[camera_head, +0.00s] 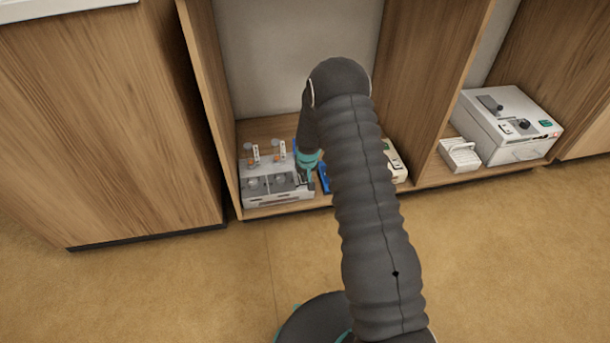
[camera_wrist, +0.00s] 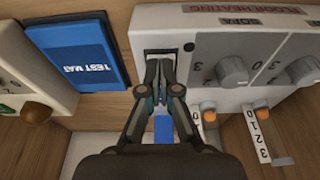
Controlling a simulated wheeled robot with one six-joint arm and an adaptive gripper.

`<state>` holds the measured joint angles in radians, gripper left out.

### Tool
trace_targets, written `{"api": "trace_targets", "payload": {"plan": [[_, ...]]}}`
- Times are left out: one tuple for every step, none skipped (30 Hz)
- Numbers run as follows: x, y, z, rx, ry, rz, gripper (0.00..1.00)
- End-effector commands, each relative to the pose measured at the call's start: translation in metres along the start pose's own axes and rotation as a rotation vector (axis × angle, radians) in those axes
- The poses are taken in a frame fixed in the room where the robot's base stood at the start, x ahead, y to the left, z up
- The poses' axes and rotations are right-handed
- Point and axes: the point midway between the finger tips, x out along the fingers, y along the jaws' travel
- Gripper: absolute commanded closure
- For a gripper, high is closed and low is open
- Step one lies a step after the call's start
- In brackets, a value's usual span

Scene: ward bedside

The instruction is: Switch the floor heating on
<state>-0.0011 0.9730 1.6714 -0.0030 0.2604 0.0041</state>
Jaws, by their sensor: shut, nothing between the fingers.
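The floor heating unit (camera_head: 278,198) is a white box on the low shelf, left of my arm. In the wrist view its panel (camera_wrist: 205,20) carries a "FLOOR HEATING" label, grey dials (camera_wrist: 232,70) and a dark-edged switch recess (camera_wrist: 160,52) at its left end. My gripper (camera_wrist: 160,75) is shut and empty, its fingertips at this recess. The fingers hide much of the recess, so I cannot tell the switch position or whether they touch it. In the head view my gripper (camera_head: 309,165) is over the unit's right end.
A blue "TEST MAT" item (camera_wrist: 78,50) lies left of the panel, with another white device and brown knob (camera_wrist: 37,113) beyond it. Orange-tipped levers with numbered strips (camera_wrist: 258,130) stand by the unit. A grey-white box (camera_head: 508,125) sits in the right compartment. Wooden partitions (camera_head: 425,80) flank the bay.

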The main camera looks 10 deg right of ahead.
Motion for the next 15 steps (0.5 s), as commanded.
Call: {"api": "trace_targets", "payload": {"plan": [[0.0,0.0,0.0,0.0,0.0,0.0,1.0],[0.0,0.0,0.0,0.0,0.0,0.0,1.0],[0.0,0.0,0.0,0.0,0.0,0.0,1.0],[0.001,0.0,0.001,0.0,0.0,0.0,1.0],[0.002,0.0,0.001,0.0,0.0,0.0,1.0],[0.005,0.0,0.002,0.0,0.0,0.0,1.0],[0.007,0.0,0.003,0.0,0.0,0.0,1.0],[0.009,0.0,0.004,0.0,0.0,0.0,1.0],[0.012,0.0,0.005,0.0,0.0,0.0,1.0],[0.009,0.0,0.004,0.0,0.0,0.0,1.0],[0.007,0.0,0.004,0.0,0.0,0.0,1.0],[0.007,0.0,0.004,0.0,0.0,0.0,1.0],[0.007,0.0,0.004,0.0,0.0,0.0,1.0],[0.007,0.0,0.004,0.0,0.0,0.0,1.0],[0.007,0.0,0.004,0.0,0.0,0.0,1.0]]}}
